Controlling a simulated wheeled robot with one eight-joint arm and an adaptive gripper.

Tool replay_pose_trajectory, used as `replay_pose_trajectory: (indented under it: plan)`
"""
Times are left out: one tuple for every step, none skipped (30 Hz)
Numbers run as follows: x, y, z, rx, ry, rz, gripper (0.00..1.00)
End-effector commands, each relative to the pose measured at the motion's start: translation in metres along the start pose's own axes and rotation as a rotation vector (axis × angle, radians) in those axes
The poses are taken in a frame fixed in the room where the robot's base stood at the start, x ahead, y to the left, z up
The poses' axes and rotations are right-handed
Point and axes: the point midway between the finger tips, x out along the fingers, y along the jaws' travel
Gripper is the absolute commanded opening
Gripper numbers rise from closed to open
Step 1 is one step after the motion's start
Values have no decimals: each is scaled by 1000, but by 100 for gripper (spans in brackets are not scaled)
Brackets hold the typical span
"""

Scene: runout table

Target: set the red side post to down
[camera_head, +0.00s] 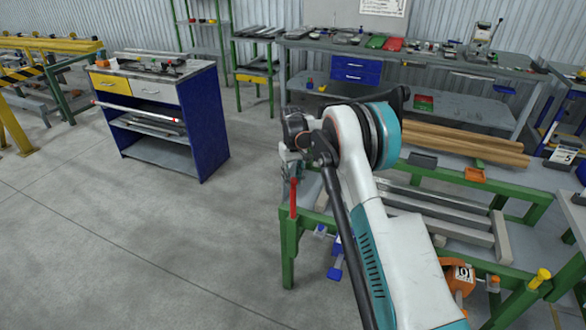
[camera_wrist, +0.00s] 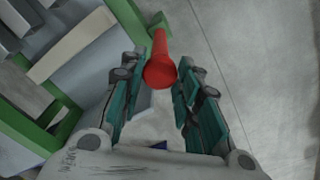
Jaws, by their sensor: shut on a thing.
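The red side post (camera_head: 293,197) stands roughly upright beside the near left corner of the green-framed runout table (camera_head: 288,250). In the wrist view the red side post (camera_wrist: 160,70) shows its round red end close to the camera, with its shaft running back to a green bracket (camera_wrist: 157,21). My gripper (camera_wrist: 160,63) has its teal-padded fingers on both sides of the post and is shut on it. In the head view my gripper (camera_head: 291,166) is at the top of the post, and my arm hides part of the table behind.
Blue clamps (camera_head: 335,262) hang at the table's near side. A blue cabinet (camera_head: 205,120) stands at the left. The grey floor (camera_head: 150,260) between is clear.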

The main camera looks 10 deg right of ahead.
Motion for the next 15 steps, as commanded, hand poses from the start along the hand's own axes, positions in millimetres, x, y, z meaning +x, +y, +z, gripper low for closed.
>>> replay_pose_trajectory:
  plan:
    - [20, 0, 0, 0, 0, 0, 0]
    - [28, 0, 0, 0, 0, 0, 0]
    - [39, 0, 0, 0, 0, 0, 0]
    - [47, 0, 0, 0, 0, 0, 0]
    - [54, 0, 0, 0, 0, 0, 0]
    - [63, 0, 0, 0, 0, 0, 0]
    - [70, 0, 0, 0, 0, 0, 0]
    - [76, 0, 0, 0, 0, 0, 0]
    - [84, 0, 0, 0, 0, 0, 0]
    - [89, 0, 0, 0, 0, 0, 0]
    - [93, 0, 0, 0, 0, 0, 0]
    - [98, 0, 0, 0, 0, 0, 0]
    - [102, 0, 0, 0, 0, 0, 0]
    - [105, 0, 0, 0, 0, 0, 0]
    - [108, 0, 0, 0, 0, 0, 0]
